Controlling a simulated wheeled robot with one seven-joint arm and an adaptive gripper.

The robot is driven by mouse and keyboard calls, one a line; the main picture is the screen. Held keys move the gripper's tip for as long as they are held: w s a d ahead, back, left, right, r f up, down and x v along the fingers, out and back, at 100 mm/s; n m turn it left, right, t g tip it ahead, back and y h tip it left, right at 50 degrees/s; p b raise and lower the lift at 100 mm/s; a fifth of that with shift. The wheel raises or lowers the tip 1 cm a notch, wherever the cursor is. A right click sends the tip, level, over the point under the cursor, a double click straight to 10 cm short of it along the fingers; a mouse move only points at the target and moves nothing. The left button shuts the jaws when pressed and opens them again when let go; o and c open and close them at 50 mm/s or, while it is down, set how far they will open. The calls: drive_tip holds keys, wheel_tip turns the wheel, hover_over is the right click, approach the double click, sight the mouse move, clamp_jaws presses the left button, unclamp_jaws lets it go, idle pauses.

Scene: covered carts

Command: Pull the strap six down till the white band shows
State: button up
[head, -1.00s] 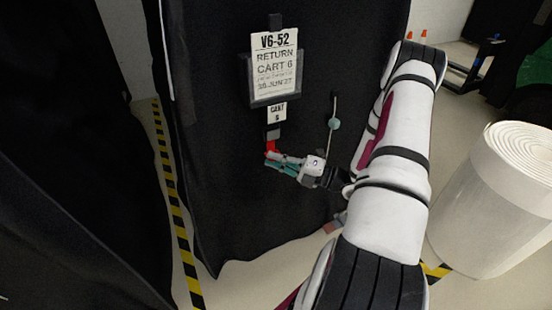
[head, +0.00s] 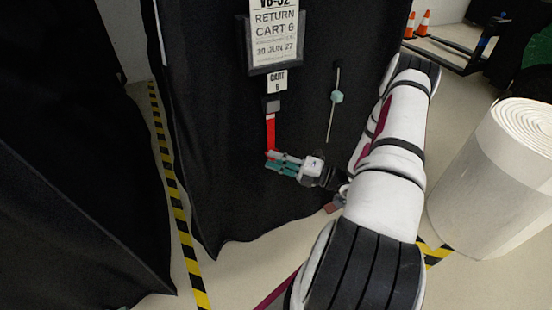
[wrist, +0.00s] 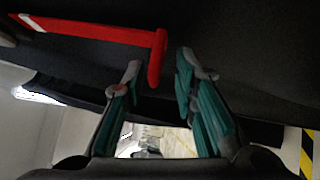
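The red strap (head: 270,132) hangs down from a dark buckle (head: 270,104) under the "CART 6" tag (head: 277,80) on the black cover. In the wrist view the red strap (wrist: 95,36) runs across the top left, with a white band (wrist: 30,22) showing across it near the buckle end. The strap's thick lower end (wrist: 157,58) sits between my fingertips. My gripper (head: 270,160) is at the strap's lower end. In the wrist view my gripper (wrist: 160,66) has its fingers apart, with a gap on each side of the strap end.
A "RETURN CART 6" sign (head: 275,38) hangs above the tag. A thin cord with a teal bead (head: 336,97) hangs to the right. A large white roll (head: 490,185) stands at the right. Striped floor tape (head: 175,195) runs along the left.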

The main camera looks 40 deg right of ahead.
drive_tip(key=shift+r, duration=0.1)
drive_tip(key=v, duration=1.2)
idle(0.5)
